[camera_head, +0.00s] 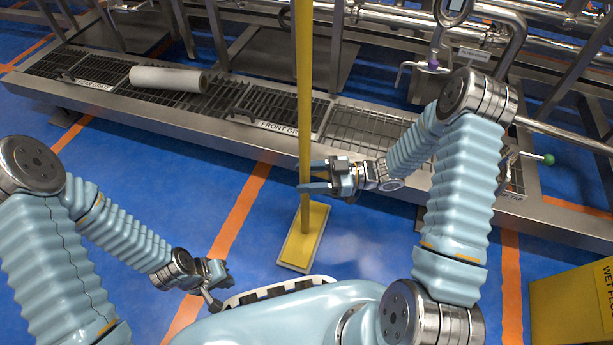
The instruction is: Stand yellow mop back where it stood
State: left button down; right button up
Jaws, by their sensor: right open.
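The yellow mop (304,100) stands close to upright, its long handle rising out of the top of the view. Its flat yellow head (305,238) with a pale edge rests on the blue floor. My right gripper (312,176) is open at the lower part of the handle. Its fingers point left and overlap the handle; I cannot tell whether they touch it. My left gripper (217,283) is low at the left of the mop head, apart from it. Its fingers are too small and dark to tell whether they are open.
A steel platform (232,127) with drain grates runs across behind the mop. A white roll (168,79) lies on it. Pipes and a gauge (454,8) stand at the back right. A yellow wet-floor box (565,307) is at the lower right. Blue floor with orange lines surrounds the mop head.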

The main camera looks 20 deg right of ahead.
jog(key=v, duration=1.1)
jog(key=shift+d+p, duration=0.3)
jog(key=shift+p, duration=0.1)
jog(key=shift+s, duration=0.1)
